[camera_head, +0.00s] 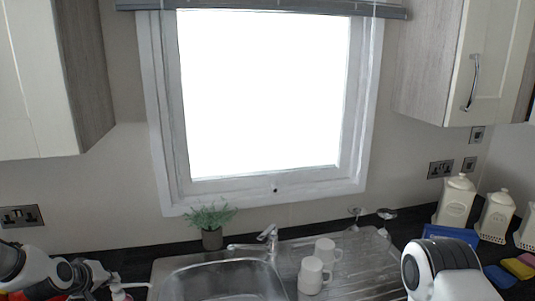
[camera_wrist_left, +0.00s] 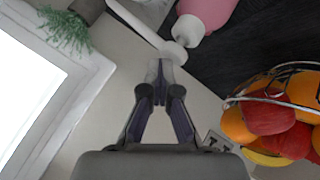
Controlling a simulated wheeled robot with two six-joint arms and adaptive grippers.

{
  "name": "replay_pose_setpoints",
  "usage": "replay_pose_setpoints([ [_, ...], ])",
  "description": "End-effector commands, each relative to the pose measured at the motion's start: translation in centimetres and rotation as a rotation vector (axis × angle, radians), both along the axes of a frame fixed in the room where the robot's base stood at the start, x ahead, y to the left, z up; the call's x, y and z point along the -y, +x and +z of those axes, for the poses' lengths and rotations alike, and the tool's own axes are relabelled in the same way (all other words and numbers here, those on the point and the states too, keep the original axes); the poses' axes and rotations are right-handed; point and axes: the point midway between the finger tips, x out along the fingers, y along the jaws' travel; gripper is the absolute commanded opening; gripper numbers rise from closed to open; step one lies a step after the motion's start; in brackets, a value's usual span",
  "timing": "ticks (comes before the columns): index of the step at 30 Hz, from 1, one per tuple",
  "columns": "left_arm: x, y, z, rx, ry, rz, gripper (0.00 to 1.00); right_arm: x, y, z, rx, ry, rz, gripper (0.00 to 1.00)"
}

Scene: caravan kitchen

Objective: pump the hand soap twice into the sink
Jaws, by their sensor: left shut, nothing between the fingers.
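The soap bottle shows in the left wrist view as a pink body (camera_wrist_left: 212,10) with a white collar and a white pump head (camera_wrist_left: 172,50). The steel sink (camera_head: 180,264) lies to the right, partly cut off. My right arm is at lower right; its gripper is out of view.
A tap (camera_head: 268,240) stands behind the sink, a potted plant (camera_head: 211,225) to its left. White mugs (camera_head: 311,275) and upturned glasses (camera_head: 386,214) are on the drainer. A fruit basket (camera_wrist_left: 275,105) is right of my left gripper in the wrist view. White canisters (camera_head: 455,203) stand at right.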

Motion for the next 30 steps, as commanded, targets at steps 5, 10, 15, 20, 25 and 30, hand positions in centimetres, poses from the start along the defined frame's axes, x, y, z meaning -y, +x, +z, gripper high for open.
replay_pose_setpoints([
  [5,0.0,0.0,-0.8,-0.002,0.000,-0.001,0.00,0.0,0.0,-0.8,0.000,0.000,0.000,0.40],
  [10,0.0,-0.1,-0.8,-0.002,0.000,-0.001,0.00,0.0,0.0,-0.7,0.000,0.000,0.000,0.40],
  [15,0.0,-0.1,-0.4,-0.003,-0.001,-0.001,0.00,0.0,0.0,-0.3,0.000,0.000,0.000,0.40],
  [20,0.0,0.0,0.1,-0.003,-0.001,0.000,0.00,0.0,0.0,0.1,0.000,0.000,0.000,0.40],
  [25,0.0,0.0,0.1,-0.002,-0.001,0.000,0.00,0.0,0.0,0.0,0.000,0.000,0.000,0.40],
  [30,0.0,0.0,1.3,-0.001,-0.001,0.000,0.00,0.0,0.0,1.0,0.000,0.000,0.000,0.40],
])
